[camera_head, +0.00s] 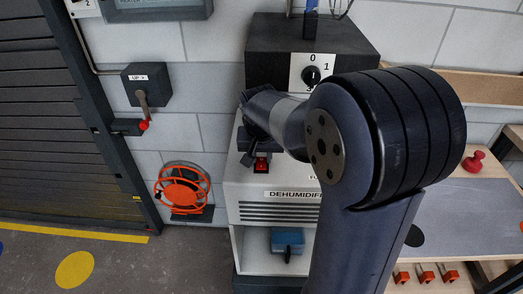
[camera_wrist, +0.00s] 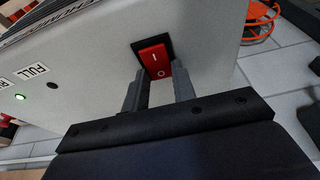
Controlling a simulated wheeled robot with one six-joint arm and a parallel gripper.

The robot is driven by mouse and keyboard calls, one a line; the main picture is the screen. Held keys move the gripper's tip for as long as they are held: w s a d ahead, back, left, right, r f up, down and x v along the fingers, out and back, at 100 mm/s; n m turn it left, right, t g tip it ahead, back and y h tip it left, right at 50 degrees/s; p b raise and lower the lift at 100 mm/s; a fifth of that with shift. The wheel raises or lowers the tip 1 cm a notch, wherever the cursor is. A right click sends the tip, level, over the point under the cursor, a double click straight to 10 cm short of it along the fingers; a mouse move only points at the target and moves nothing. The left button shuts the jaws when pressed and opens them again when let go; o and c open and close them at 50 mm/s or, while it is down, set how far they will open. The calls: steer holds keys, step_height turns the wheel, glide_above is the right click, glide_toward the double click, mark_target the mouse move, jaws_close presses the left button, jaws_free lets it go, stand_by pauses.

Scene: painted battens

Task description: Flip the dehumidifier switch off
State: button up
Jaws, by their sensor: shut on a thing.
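The dehumidifier (camera_head: 250,195) is a white cabinet with a "DEHUMIDIFIER" label and dark vents, partly behind my arm. Its red rocker switch (camera_wrist: 155,60), marked I and O in a black frame, sits on the white panel in the wrist view. The switch also shows in the head view (camera_head: 262,164), just below my gripper. My gripper (camera_wrist: 160,78) is shut on the switch, with one finger at each side of its O end. I cannot tell which end of the rocker is pressed in. A green light (camera_wrist: 22,97) glows on the panel near a "FULL" label.
A dark box with a 0/1 rotary knob (camera_head: 311,76) stands above the dehumidifier. An orange hose reel (camera_head: 181,189) and a lever box (camera_head: 146,87) with a red-tipped handle are on the wall at left. A bench with a red knob (camera_head: 474,160) is at right.

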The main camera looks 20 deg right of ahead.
mark_target(261, 165)
steer(key=shift+w+r+g+p, duration=0.25)
steer(key=shift+g+p, duration=0.35)
steer(key=shift+p, duration=0.3)
steer(key=shift+f+y+p, duration=0.2)
steer(key=shift+y+p, duration=0.1)
steer(key=shift+p, duration=0.15)
steer(key=o, duration=1)
steer(key=shift+f, duration=0.1)
steer(key=r, duration=0.3)
steer(key=s+r, duration=0.1)
steer(key=r, duration=0.3)
steer(key=r+b, duration=0.1)
steer(key=r, duration=0.2)
steer(key=shift+s+a+r, duration=0.15)
steer(key=shift+s+r, duration=0.05)
steer(key=shift+r, duration=0.2)
steer(key=shift+f, duration=0.1)
